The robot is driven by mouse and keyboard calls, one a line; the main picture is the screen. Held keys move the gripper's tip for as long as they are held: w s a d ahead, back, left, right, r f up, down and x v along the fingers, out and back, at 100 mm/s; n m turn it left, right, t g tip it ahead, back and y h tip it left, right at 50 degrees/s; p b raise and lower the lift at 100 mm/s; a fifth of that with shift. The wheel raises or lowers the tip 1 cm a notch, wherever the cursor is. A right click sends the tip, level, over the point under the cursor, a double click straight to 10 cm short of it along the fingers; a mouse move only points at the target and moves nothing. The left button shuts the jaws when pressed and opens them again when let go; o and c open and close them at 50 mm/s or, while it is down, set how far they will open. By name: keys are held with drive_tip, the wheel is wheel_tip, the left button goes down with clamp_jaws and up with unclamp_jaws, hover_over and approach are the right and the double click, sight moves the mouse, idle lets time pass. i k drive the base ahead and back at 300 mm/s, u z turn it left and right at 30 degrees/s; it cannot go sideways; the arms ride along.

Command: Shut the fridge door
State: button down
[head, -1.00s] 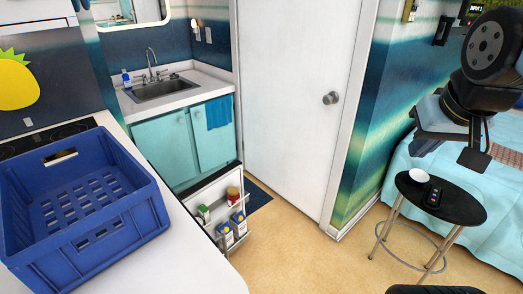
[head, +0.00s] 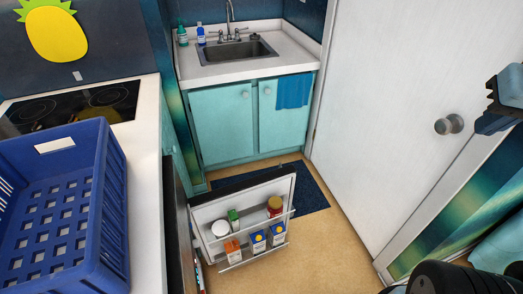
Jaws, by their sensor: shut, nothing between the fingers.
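The fridge door (head: 207,211) stands wide open, jutting out to the right from the fridge (head: 178,225) under the left counter. Its white inner side faces me, with door racks holding a red-lidded jar (head: 274,206), a green-topped container (head: 233,219), a white round item (head: 221,229) and several small cartons (head: 258,242). The fridge's inside is mostly hidden by the counter. My gripper (head: 497,105) shows only in part at the right edge of the head view, in front of the white room door. It is shut, empty and well apart from the fridge door.
A blue crate (head: 112,190) sits on the white counter (head: 148,130) at left, near the hob (head: 75,105). The sink cabinet (head: 224,120) and a dark mat (head: 305,190) lie beyond the fridge door. Tan floor (head: 325,250) is clear to its right.

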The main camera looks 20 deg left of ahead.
sight(250, 198)
drive_tip(key=u, duration=0.2)
drive_tip(key=i, duration=0.75)
drive_tip(key=u, duration=0.35)
drive_tip(key=k, duration=0.75)
drive_tip(key=u, duration=0.2)
drive_tip(key=i, duration=0.75)
drive_tip(key=z, duration=0.1)
